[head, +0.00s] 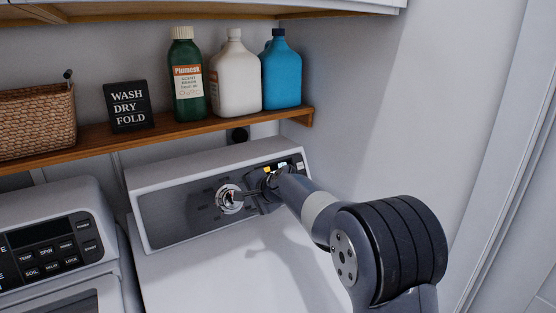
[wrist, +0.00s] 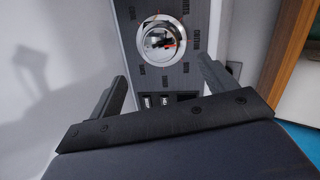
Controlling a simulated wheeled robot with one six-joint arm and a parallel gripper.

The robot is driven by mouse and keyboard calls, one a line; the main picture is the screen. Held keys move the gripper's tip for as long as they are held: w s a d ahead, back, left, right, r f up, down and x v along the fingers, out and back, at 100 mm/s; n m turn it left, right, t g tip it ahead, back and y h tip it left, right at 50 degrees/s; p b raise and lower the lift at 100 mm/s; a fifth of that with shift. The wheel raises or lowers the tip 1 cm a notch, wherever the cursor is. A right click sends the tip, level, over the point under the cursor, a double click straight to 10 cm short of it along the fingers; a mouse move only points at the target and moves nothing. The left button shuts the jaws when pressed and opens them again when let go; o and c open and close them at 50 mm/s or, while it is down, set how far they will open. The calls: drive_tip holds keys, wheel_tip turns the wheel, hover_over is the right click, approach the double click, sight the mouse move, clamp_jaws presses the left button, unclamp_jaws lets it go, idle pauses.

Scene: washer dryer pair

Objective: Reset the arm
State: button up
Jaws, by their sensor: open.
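My arm reaches in from the lower right to the control panel (head: 175,213) of the white right-hand machine. My gripper (head: 258,190) is at the panel, just right of the round silver dial (head: 229,199), and partly hides the panel's right end. In the wrist view my gripper (wrist: 163,84) is open, its two dark fingers apart with nothing between them. The dial (wrist: 160,42) shows beyond the fingers, with printed labels around it. Two small buttons (wrist: 156,101) show between the fingers. I cannot tell whether a finger touches the panel.
A wooden shelf (head: 195,131) above holds a basket (head: 36,122), a sign (head: 129,106), a green bottle (head: 188,75), a white jug (head: 235,75) and a blue jug (head: 281,75). The left-hand machine (head: 50,248) stands alongside. A wall (head: 430,110) bounds the right.

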sight(236, 207)
drive_tip(key=p+x, duration=0.2)
drive_tip(key=x, duration=0.7)
drive_tip(key=shift+w+a+f, duration=0.15)
drive_tip(key=shift+w+f, duration=0.05)
drive_tip(key=shift+w, duration=0.1)
drive_tip(key=shift+s, duration=0.1)
drive_tip(key=b+v, duration=0.3)
drive_tip(key=v, duration=0.8)
drive_tip(key=p+x, duration=0.3)
drive_tip(key=x, duration=0.8)
drive_tip(key=shift+a+p, duration=0.1)
drive_tip(key=shift+p, duration=0.2)
drive_tip(key=m+p, duration=0.1)
drive_tip(key=m, duration=0.2)
drive_tip(key=m+y+p, duration=0.1)
drive_tip(key=m+p, duration=0.1)
drive_tip(key=m, duration=0.3)
drive_tip(key=m+t+p, duration=0.1)
drive_tip(key=m+p, duration=0.1)
drive_tip(key=m, duration=0.3)
drive_tip(key=shift+f, duration=0.1)
drive_tip(key=shift+f+m+t+p, duration=0.15)
drive_tip(key=shift+m+t+p, duration=0.25)
drive_tip(key=shift+m+p, duration=1.4)
